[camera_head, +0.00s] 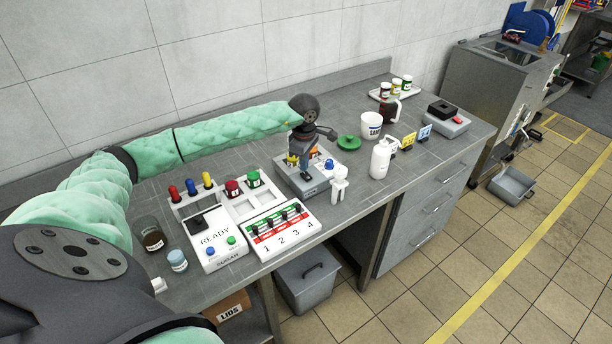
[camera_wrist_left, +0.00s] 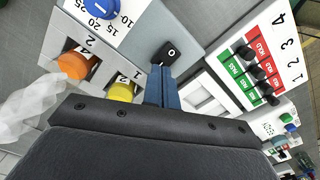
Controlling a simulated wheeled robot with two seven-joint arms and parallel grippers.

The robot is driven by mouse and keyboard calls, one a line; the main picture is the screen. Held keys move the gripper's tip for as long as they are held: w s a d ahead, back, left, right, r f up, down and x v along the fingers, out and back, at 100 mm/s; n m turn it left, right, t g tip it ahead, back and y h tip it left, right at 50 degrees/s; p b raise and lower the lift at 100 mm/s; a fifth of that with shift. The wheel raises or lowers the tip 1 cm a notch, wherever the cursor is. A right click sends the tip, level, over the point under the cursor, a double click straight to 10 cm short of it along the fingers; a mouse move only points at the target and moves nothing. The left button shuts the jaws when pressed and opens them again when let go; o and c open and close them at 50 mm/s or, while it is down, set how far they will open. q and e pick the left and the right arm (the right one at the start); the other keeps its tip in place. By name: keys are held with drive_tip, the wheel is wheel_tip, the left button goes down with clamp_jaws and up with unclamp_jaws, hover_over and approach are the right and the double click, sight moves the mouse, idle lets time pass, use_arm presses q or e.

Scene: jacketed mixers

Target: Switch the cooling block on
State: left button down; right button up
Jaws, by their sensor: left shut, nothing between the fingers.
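The cooling block (camera_head: 314,187) is a grey box on the bench, partly hidden behind my left gripper in the head view. My right gripper is not in view.
A white READY unit (camera_head: 215,240) and a numbered rack panel (camera_head: 282,228) stand left of the block. A white squeeze bottle (camera_head: 380,160), a white mug (camera_head: 371,126) and a green lid (camera_head: 349,142) stand to the right.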

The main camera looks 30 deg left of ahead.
sight(304, 173)
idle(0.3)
use_arm(q)
drive_tip(key=shift+f+b, duration=0.85)
drive_tip(key=shift+f, duration=0.15)
idle(0.7)
drive_tip(key=shift+r, duration=0.2)
drive_tip(key=shift+r+p, duration=0.55)
drive_tip(key=shift+r, duration=2.8)
drive_tip(key=shift+f, duration=0.1)
